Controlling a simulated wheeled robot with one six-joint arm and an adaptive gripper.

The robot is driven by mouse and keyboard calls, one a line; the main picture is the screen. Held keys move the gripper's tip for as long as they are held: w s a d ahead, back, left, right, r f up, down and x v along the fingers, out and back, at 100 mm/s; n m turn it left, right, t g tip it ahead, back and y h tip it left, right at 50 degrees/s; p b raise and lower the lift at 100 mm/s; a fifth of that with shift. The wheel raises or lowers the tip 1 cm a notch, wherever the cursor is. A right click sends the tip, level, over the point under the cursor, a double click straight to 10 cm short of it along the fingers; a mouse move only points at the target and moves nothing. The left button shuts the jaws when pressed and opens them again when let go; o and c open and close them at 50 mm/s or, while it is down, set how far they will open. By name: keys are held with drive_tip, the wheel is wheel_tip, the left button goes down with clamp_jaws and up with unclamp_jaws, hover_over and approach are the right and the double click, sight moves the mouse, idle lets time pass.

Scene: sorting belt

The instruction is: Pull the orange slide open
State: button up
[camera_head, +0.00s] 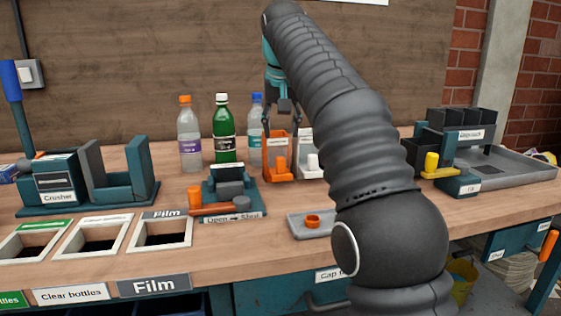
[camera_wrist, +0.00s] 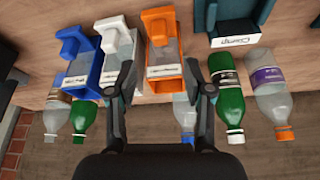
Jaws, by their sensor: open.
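The orange slide (camera_head: 281,168), an upright orange housing with a stubby front handle, stands at the back of the bench in the head view. It also shows at the top centre of the wrist view (camera_wrist: 160,22), with a pale label along its edge. My gripper (camera_head: 281,130) is above and around the top of the orange housing. In the wrist view my gripper (camera_wrist: 160,68) has its fingers spread, one on each side of the orange housing, with nothing held. I cannot tell whether a finger touches it. The slide's lower front is unblocked in the head view.
A white slide (camera_wrist: 118,45) and a blue slide (camera_wrist: 78,50) stand beside the orange one. Several bottles, including a green one (camera_head: 223,130), stand close by at the back. A teal press (camera_head: 230,188) and a grey tray (camera_head: 300,226) lie in front.

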sight(280, 158)
drive_tip(key=b+x, duration=0.1)
drive_tip(key=x, duration=0.9)
drive_tip(key=shift+w+f+b, duration=0.1)
drive_tip(key=shift+f+b, duration=0.2)
drive_tip(key=shift+f, duration=0.1)
clamp_jaws()
drive_tip(key=shift+a, duration=0.1)
